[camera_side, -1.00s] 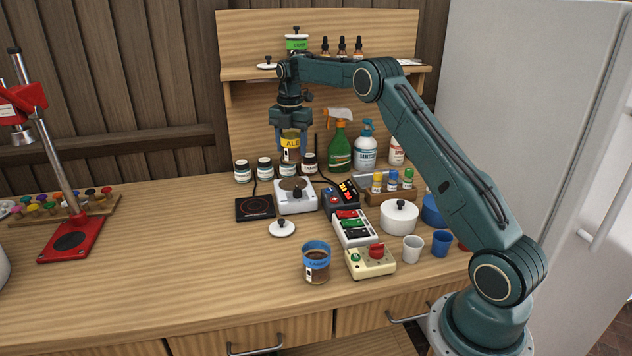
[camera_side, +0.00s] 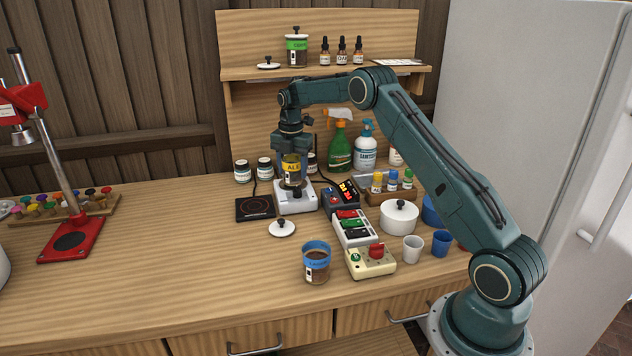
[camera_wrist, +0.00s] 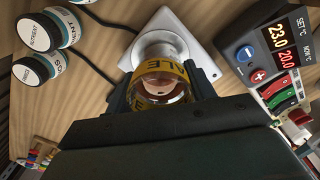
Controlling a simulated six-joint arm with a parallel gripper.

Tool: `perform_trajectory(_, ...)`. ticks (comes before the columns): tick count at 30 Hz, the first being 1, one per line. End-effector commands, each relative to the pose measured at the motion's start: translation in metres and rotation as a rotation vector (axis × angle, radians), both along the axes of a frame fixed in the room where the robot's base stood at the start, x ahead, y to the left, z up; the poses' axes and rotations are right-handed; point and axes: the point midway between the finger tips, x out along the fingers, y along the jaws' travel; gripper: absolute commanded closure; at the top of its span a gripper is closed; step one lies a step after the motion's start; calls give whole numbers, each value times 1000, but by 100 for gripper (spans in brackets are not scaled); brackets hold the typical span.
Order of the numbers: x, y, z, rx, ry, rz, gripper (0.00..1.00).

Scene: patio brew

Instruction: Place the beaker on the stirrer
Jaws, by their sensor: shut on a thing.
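The beaker (camera_side: 292,166) is a clear vessel with a yellow band reading ALE and dark contents. My gripper (camera_side: 291,172) is shut on it from above, and the beaker looks upright. The stirrer (camera_side: 296,202) is a white and silver box on the bench, directly below the beaker in the side view. I cannot tell whether the beaker's base touches its plate. In the wrist view the beaker (camera_wrist: 160,82) is between the fingers, with the stirrer (camera_wrist: 198,62) beyond it; the beaker and gripper hide part of its top.
A black hot plate (camera_side: 255,208) lies left of the stirrer, and a temperature controller (camera_side: 343,196) stands close on its right. White-lidded jars (camera_side: 242,171) stand behind. A beaker with a blue band (camera_side: 317,265) and a loose lid (camera_side: 282,229) are in front.

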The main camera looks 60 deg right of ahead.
Motion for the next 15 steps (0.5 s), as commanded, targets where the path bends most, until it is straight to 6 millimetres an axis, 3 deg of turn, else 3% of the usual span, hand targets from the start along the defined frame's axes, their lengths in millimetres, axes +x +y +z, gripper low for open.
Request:
perform_trajectory(14,0,0,-4,-1,-1,0,75)
perform_trajectory(15,0,0,-5,0,0,0,42)
